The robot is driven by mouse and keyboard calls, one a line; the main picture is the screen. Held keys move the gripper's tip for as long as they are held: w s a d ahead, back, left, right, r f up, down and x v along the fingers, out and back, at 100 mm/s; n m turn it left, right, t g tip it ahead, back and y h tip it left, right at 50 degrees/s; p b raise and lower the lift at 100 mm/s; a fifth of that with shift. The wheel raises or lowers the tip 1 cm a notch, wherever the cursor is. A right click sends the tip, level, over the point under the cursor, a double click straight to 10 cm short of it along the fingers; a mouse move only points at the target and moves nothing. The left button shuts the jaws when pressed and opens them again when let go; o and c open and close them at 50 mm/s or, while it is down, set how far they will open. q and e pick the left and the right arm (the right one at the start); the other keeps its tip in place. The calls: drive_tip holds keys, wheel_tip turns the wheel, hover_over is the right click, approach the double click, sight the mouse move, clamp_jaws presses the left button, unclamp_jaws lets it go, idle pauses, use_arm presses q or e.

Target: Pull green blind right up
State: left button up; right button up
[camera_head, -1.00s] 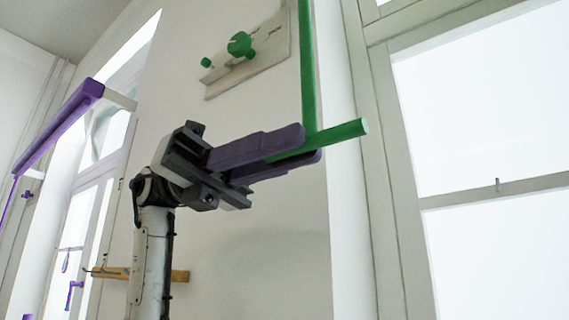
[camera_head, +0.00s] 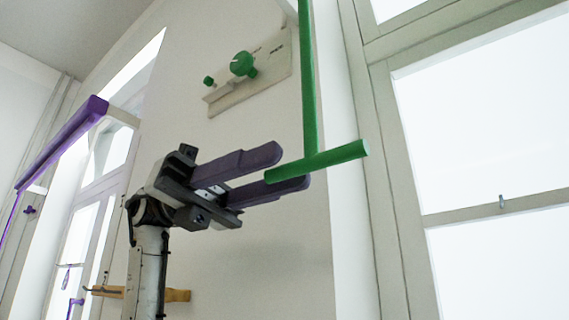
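The green blind pull is a vertical green rod (camera_head: 309,80) with a slanted green crossbar handle (camera_head: 335,159) at its lower end. The rod runs up out of the top of the head view. My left gripper (camera_head: 294,168), with purple fingers, is left of the rod at handle height. Its fingers are spread apart, with nothing gripped. The left end of the handle overlaps the lower finger in the picture; I cannot tell whether they touch. The blind itself is not visible. My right gripper is not in view.
A wall plate (camera_head: 250,85) with green knobs is above the gripper. A bright window (camera_head: 490,110) fills the right side. A purple bar (camera_head: 62,143) is at another window on the left. A wooden wall rail (camera_head: 178,295) is low behind my arm.

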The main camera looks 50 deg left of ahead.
use_arm(q)
drive_tip(key=p+v, duration=0.1)
drive_tip(key=v, duration=0.7)
drive_tip(key=shift+a, duration=0.15)
